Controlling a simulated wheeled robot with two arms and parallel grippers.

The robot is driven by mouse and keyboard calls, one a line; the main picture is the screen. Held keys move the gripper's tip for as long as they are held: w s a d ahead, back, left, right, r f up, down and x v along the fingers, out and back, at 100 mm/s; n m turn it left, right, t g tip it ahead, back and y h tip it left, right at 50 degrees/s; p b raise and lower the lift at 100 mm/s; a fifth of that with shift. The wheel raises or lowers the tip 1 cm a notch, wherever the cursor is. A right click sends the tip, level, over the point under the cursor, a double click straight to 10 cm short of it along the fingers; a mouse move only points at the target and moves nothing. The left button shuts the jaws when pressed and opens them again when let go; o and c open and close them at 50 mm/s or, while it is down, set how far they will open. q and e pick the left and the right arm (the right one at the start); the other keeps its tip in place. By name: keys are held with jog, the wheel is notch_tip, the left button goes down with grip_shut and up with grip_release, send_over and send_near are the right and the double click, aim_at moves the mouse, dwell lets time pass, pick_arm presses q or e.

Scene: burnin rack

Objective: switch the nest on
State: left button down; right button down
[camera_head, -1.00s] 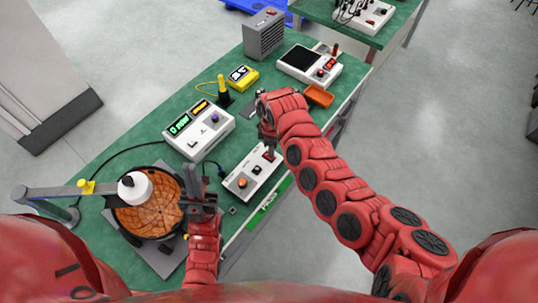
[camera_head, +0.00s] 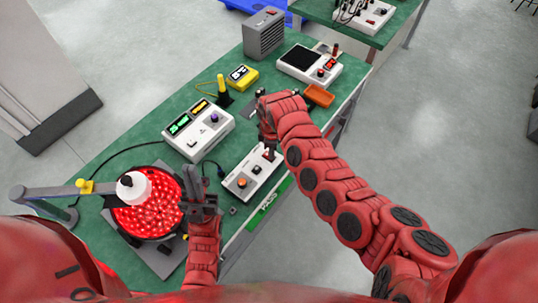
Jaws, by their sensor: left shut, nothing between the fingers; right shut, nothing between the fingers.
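My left gripper (camera_head: 191,172) is shut and empty, standing just right of the nest and left of the switch box.
A white power supply (camera_head: 212,135) with lit displays stands behind the switch box. A yellow meter (camera_head: 242,76), an orange tray (camera_head: 319,95), a white tester (camera_head: 310,66) and a grey box (camera_head: 264,36) lie farther back.

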jog(key=shift+s, duration=0.1)
jog(key=shift+r+p, duration=0.95)
jog(key=shift+p, duration=0.1)
notch_tip(320, 180, up, 5)
jog(key=p, duration=0.4)
jog(key=shift+p, duration=0.4)
jog(key=shift+f, duration=0.1)
